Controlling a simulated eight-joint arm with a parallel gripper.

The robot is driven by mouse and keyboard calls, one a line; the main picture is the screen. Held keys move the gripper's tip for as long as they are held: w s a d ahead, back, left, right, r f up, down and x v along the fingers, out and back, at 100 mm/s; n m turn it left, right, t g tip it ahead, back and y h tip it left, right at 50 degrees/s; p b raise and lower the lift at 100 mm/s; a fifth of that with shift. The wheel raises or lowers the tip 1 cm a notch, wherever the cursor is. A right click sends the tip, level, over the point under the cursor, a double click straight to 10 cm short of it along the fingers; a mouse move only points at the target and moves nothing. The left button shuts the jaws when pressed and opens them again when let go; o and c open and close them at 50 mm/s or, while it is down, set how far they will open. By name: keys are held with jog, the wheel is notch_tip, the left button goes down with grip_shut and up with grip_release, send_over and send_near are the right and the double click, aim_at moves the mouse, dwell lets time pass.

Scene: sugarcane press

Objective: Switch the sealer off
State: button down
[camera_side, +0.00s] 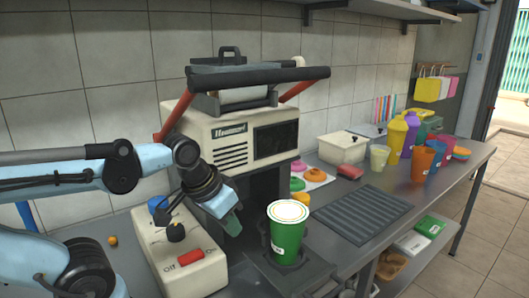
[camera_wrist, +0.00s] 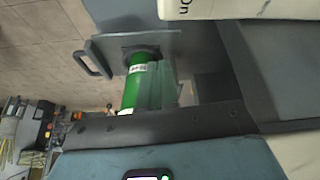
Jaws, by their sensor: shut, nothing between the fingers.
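The sealer (camera_side: 222,140) is a cream machine with a dark front panel and red side arms joined to a black top bar. A cream control box (camera_side: 165,240) stands in front of it at the left, with a black knob (camera_side: 176,232), a blue knob (camera_side: 156,205) and a red switch (camera_side: 190,257) with Off and On lettering. The switch's position is too small to tell. My gripper (camera_side: 233,222) is shut and empty, right of the control box and in front of the sealer. Its fingers (camera_wrist: 160,85) overlap the green cup in the wrist view.
A green cup (camera_side: 287,240) with a white top stands in the holder (camera_side: 262,262) extending from the sealer, right of my gripper. A dark ribbed mat (camera_side: 362,215), a white container (camera_side: 342,148) and several colored cups stand farther right. A small orange ball (camera_side: 112,240) lies at left.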

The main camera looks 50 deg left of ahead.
jog(key=w+d+m+t, duration=0.1)
jog(key=w+d+t, duration=0.1)
jog(key=w, duration=0.1)
jog(key=shift+w+d+f+m+h, duration=0.1)
jog(key=shift+d+m+h, duration=0.2)
jog(key=shift+d+m, duration=0.1)
jog(key=s+a+r+n+g+y, duration=0.2)
jog(key=s+r+n+g, duration=0.5)
jog(key=n, duration=1.1)
notch_tip(320, 180, up, 4)
jog(key=shift+s+a+f+y, duration=0.15)
jog(key=shift+s+f+y, duration=0.05)
jog(key=shift+s+y, duration=0.5)
